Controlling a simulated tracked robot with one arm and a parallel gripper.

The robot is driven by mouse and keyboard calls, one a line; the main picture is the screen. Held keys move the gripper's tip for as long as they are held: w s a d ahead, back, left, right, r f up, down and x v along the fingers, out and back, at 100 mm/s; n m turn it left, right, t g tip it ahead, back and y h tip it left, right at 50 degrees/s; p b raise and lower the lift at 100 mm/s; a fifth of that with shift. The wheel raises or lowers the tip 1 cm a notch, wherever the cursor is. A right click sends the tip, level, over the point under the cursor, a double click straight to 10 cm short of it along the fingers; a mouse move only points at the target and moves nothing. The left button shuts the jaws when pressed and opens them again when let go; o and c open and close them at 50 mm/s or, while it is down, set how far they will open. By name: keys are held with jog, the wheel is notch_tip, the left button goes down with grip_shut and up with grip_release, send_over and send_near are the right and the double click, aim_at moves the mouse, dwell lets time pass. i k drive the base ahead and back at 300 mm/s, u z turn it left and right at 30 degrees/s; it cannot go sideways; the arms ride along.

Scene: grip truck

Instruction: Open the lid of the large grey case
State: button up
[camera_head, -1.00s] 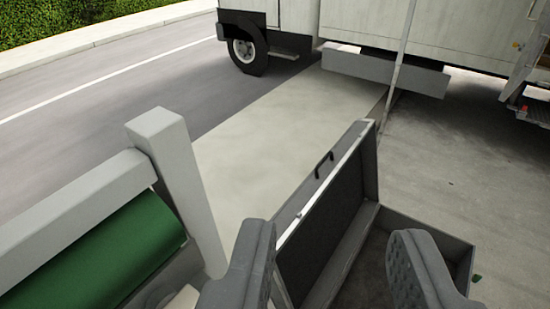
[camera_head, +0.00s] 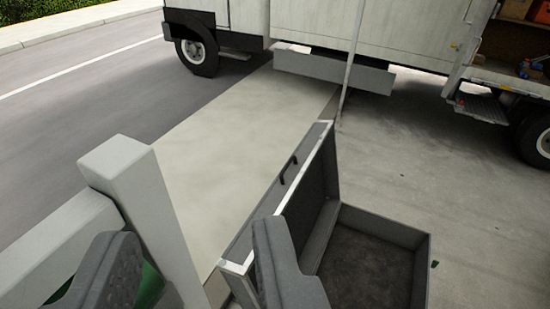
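The large grey case (camera_head: 420,262) stands on the ground at lower right, its dark inside showing empty where visible. Its lid (camera_head: 262,218) stands raised on the left side of the case, with a dark handle (camera_head: 288,170) on its outer edge. My gripper (camera_head: 195,285) is open, its two dark grey fingers wide apart at the bottom of the view. The right finger is in front of the near part of the lid and hides some of it. I cannot tell whether it touches the lid. Nothing shows held between the fingers.
A pale post and rail (camera_head: 130,185) stand at lower left, behind the left finger, with a bit of green (camera_head: 150,285) beside them. A white truck (camera_head: 330,35) is parked across the back, with a thin upright pole (camera_head: 350,65) before it. Pavement right of the case is clear.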

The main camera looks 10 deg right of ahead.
aim_at(305, 191)
jog(key=i, duration=0.85)
jog(key=z, duration=0.05)
